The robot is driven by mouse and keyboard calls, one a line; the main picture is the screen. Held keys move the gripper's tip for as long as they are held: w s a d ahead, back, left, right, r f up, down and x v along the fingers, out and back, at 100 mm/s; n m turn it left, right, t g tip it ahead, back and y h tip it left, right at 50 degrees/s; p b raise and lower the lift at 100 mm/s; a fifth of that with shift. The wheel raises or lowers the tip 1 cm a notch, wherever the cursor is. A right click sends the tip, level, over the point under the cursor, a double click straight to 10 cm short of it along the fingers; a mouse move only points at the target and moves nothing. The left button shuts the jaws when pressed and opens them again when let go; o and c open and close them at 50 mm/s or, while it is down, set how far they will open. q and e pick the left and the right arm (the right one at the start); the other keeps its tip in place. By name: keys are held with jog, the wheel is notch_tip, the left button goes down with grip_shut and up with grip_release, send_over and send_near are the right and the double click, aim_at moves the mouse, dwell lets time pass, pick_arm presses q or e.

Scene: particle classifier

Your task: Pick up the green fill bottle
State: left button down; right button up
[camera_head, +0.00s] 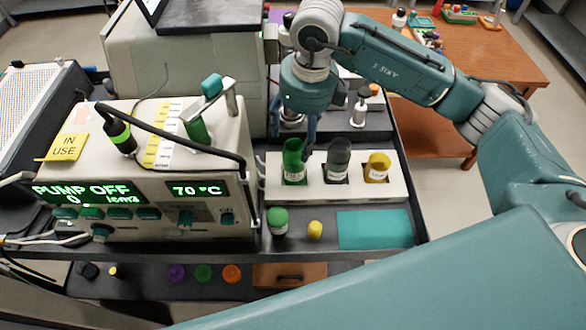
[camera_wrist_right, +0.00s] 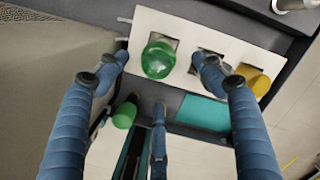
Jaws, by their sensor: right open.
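A green bottle (camera_head: 293,168) with a white label stands upright in the left slot of a white rack (camera_head: 353,190). It also shows from above in the right wrist view (camera_wrist_right: 158,63). My right gripper (camera_head: 298,133) points down just above and behind this bottle. In the right wrist view its blue fingers (camera_wrist_right: 158,72) are spread open, with the bottle between and beyond their tips. I cannot tell whether any finger touches it. A green-capped bottle (camera_head: 278,222) stands in front of the rack. My left gripper is not in view.
A black bottle (camera_head: 338,160) and a yellow one (camera_head: 377,167) stand in the rack, right of the green bottle. A small yellow item (camera_head: 315,230) and a teal mat (camera_head: 374,230) lie in front. A pump unit (camera_head: 140,175) with knobs and tubing stands close on the left.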

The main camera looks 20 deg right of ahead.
aim_at(297, 146)
jog(key=shift+f+b, duration=0.4)
jog(key=shift+f, duration=0.6)
jog(key=f, duration=0.1)
jog(key=f+p, duration=0.1)
jog(key=f, duration=0.2)
jog(key=shift+w+a+f, duration=0.15)
jog(key=shift+w+f, duration=0.05)
jog(key=shift+w, duration=0.1)
jog(key=shift+f, duration=0.3)
jog(key=f+p, duration=0.1)
jog(key=f, duration=0.2)
jog(key=f+p, duration=0.1)
jog(key=shift+w+a+f+p, duration=0.35)
jog(key=shift+w+a+f, duration=0.05)
jog(key=shift+w+f, duration=0.1)
jog(key=shift+f, duration=0.15)
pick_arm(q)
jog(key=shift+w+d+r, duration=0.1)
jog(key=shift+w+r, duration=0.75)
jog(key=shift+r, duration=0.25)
pick_arm(e)
jog(key=shift+r, duration=0.15)
jog(key=c, duration=1.4)
